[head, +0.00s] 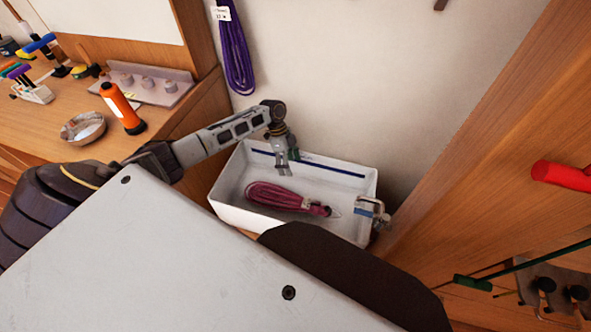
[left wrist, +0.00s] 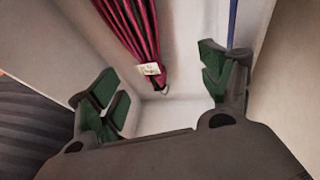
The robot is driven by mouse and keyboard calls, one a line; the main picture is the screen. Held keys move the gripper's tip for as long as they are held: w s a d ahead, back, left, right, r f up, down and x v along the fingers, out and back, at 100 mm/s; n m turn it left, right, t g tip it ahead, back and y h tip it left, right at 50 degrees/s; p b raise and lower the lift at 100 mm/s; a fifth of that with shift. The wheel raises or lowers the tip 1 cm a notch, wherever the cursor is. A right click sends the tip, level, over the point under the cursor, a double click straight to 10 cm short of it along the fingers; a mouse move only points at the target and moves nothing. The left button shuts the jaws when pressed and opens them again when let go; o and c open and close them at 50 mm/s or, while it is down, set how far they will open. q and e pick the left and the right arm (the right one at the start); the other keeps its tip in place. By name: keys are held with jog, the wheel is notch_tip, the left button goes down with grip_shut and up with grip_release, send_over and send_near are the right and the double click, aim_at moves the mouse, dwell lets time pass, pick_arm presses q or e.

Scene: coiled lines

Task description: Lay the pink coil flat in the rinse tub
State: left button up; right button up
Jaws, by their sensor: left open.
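The pink coil (head: 275,197) lies lengthwise on the floor of the white rinse tub (head: 228,212), inside its walls and apart from my fingers. Its bound end with a pale tag points right. My left gripper (head: 284,168) hangs over the back part of the tub, behind the coil, open and empty. In the left wrist view the green-padded fingers (left wrist: 164,84) stand wide apart with nothing between them, and the coil (left wrist: 135,28) shows beyond them with its tag. My right gripper is not in view.
A purple coil (head: 236,50) hangs on the wall behind. A metal fitting (head: 372,211) sits at the tub's right corner. A wooden panel closes the right side.

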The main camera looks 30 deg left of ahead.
pick_arm(q)
jog(key=shift+w+a, duration=0.25)
jog(key=shift+a, duration=0.3)
jog(key=shift+r, duration=0.1)
notch_tip(320, 180, up, 22)
jog(key=p, duration=2.2)
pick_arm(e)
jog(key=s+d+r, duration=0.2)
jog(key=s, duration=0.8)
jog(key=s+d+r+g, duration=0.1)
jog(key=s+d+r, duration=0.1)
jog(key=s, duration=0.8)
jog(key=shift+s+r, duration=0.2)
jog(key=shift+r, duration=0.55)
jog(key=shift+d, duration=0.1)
